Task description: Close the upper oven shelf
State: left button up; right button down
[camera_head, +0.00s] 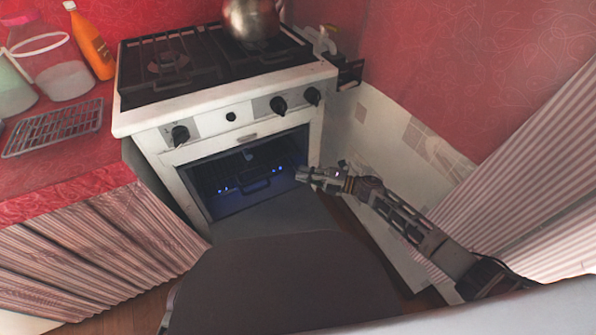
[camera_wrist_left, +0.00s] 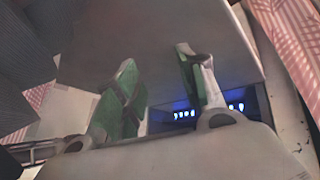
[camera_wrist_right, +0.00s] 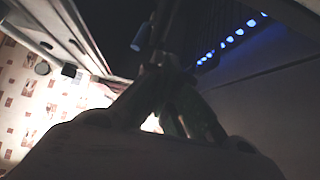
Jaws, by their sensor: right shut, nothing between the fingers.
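The white oven (camera_head: 230,105) stands open at the front, with a dark interior lit by blue lights. A dark wire shelf (camera_head: 250,180) with a front bar shows inside the opening; how far out it sits is hard to tell, and I cannot separate a lower shelf. My right gripper (camera_head: 302,173) is shut and empty at the right side of the opening. In the right wrist view its fingers are together, near a dark rack and blue lights. My left gripper (camera_wrist_left: 155,62) is outside the head view; in the left wrist view its green-padded fingers are apart and empty.
A lowered grey panel (camera_head: 270,212), apparently the oven door, lies below the opening. A metal pot (camera_head: 250,18) stands on the hob. Left on the red counter are a wire rack (camera_head: 55,128), an orange bottle (camera_head: 90,42) and jars. A wall closes off the right.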

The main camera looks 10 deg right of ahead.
pick_arm(q)
jog(key=shift+s+a+r+g+p, duration=0.15)
jog(key=shift+r+p, duration=0.2)
jog(key=shift+r, duration=0.45)
jog(key=shift+a+r+g+p, duration=0.15)
jog(key=shift+r+p, duration=0.15)
jog(key=shift+r, duration=0.45)
pick_arm(e)
jog(key=v, duration=0.6)
